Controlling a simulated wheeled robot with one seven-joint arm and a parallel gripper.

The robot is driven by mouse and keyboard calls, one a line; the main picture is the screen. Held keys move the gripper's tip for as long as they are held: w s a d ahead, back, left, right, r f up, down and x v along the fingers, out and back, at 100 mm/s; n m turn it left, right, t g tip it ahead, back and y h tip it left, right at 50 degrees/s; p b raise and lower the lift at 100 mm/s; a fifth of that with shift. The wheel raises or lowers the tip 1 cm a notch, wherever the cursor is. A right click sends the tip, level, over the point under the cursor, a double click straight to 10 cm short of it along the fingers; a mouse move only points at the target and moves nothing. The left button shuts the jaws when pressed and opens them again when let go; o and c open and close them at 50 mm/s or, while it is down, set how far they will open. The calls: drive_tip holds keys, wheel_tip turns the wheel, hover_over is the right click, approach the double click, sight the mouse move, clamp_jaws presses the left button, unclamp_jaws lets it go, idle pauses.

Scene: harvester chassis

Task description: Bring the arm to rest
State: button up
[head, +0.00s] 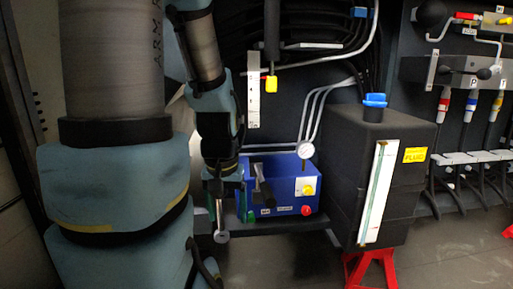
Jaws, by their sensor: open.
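My arm comes down from the upper left, and its thick teal and grey links fill the left of the head view. My gripper (228,204) points down at the left end of a blue box unit (287,190). Its two green-edged fingers stand apart, so it is open. A thin silver rod with a round end (222,236) shows below and between the fingers. I cannot tell whether it touches them. The gripper and wrist hide the left part of the blue unit.
The blue unit carries a black lever (262,187), a yellow knob (308,190) and a red knob (306,210). A gauge (306,150) and pipes stand above. Right is a black fluid tank (400,150) with a blue cap (375,100), above a red stand (371,268). Floor shows front right.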

wheel_tip(320, 180, up, 18)
drive_tip(key=p, duration=1.6)
drive_tip(key=shift+r, duration=0.15)
